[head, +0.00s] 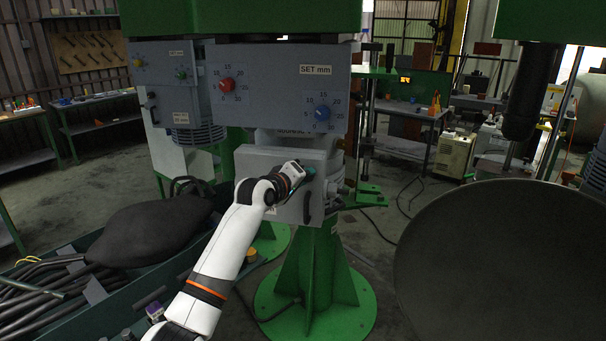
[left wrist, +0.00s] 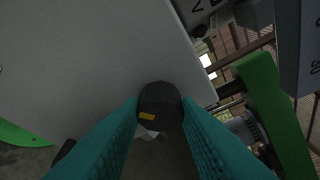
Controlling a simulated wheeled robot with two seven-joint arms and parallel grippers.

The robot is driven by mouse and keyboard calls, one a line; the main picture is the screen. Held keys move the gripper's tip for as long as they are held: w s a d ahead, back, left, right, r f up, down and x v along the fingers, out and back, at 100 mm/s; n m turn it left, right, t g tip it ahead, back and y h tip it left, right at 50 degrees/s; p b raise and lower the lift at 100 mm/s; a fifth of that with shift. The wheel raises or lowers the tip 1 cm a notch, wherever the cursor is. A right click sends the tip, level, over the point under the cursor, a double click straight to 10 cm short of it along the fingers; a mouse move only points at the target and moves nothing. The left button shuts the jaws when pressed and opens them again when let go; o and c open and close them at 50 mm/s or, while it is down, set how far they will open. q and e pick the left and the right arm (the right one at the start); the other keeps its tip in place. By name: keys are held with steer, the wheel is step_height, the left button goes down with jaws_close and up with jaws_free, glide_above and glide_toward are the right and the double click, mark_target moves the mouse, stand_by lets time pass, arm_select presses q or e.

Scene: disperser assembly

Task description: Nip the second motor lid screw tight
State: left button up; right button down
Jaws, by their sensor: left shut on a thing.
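The grey motor lid (head: 262,160) is on the front of the machine, above the green pedestal, in the head view. A flat grey panel, probably this lid, fills the upper left of the left wrist view (left wrist: 85,60). My left gripper (head: 309,172) is at the lid's right part. In the left wrist view its teal fingers (left wrist: 160,115) are shut on a black round-ended piece (left wrist: 160,98) with a small yellow mark. I cannot tell whether this piece is the lid screw or a tool. The fingers hide its sides. My right gripper is not in view.
Dial panels (head: 285,90) overhang the lid. A green pedestal (head: 315,280) stands below it. A large dark round thing (head: 500,265) fills the lower right.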

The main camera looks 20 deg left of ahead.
arm_select(q)
steer(key=shift+f+m, duration=0.1)
steer(key=shift+m, duration=0.2)
stand_by(0.4)
steer(key=o, duration=1)
steer(key=shift+c, duration=0.2)
steer(key=b+v, duration=0.4)
steer(key=v, duration=0.8)
steer(key=shift+r, duration=0.25)
steer(key=shift+d, duration=0.15)
